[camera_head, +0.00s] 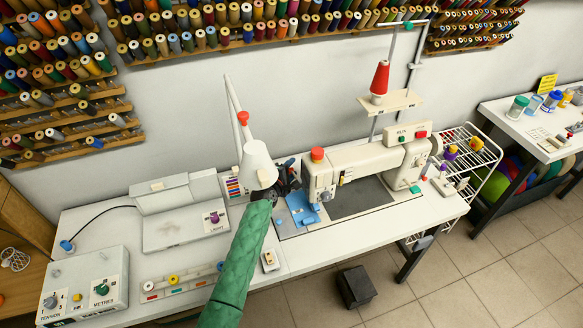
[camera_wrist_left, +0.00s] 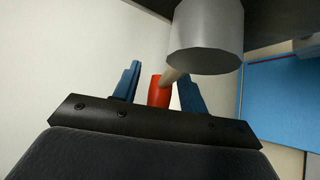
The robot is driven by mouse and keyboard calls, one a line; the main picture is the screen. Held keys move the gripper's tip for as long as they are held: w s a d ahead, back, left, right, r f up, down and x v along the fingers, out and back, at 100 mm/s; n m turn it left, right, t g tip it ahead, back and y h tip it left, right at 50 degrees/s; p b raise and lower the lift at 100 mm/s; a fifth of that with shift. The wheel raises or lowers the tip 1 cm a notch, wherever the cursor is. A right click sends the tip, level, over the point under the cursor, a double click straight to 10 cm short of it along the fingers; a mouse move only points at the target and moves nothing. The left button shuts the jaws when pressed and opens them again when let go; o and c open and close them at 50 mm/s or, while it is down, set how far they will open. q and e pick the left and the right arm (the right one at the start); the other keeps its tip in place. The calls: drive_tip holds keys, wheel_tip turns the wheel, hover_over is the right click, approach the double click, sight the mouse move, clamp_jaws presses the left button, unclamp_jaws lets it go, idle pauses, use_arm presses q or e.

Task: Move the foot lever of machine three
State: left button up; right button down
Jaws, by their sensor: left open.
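The sewing machine (camera_head: 365,170) is cream-coloured and stands on the white table, with an orange-red knob on top of its left end. My left gripper (camera_head: 290,175) is at that left end, partly hidden by the lamp shade. In the left wrist view, the open blue fingers (camera_wrist_left: 160,88) stand on either side of a red-tipped lever (camera_wrist_left: 158,92). Its pale shaft runs toward a grey cylinder (camera_wrist_left: 207,40). The fingers appear apart from the red tip. In the head view the lever is hidden or too small to make out. My right gripper is not in view.
A white lamp shade (camera_head: 258,165) stands close to my left gripper. A blue plate (camera_head: 300,207) lies on the machine bed. A control box (camera_head: 85,285) is at the table's left. A black pedal (camera_head: 356,286) is on the floor. A red thread cone (camera_head: 380,78) stands behind the machine.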

use_arm(q)
drive_tip(key=shift+w+d+f, duration=0.15)
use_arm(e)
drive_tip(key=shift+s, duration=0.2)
use_arm(q)
clamp_jaws()
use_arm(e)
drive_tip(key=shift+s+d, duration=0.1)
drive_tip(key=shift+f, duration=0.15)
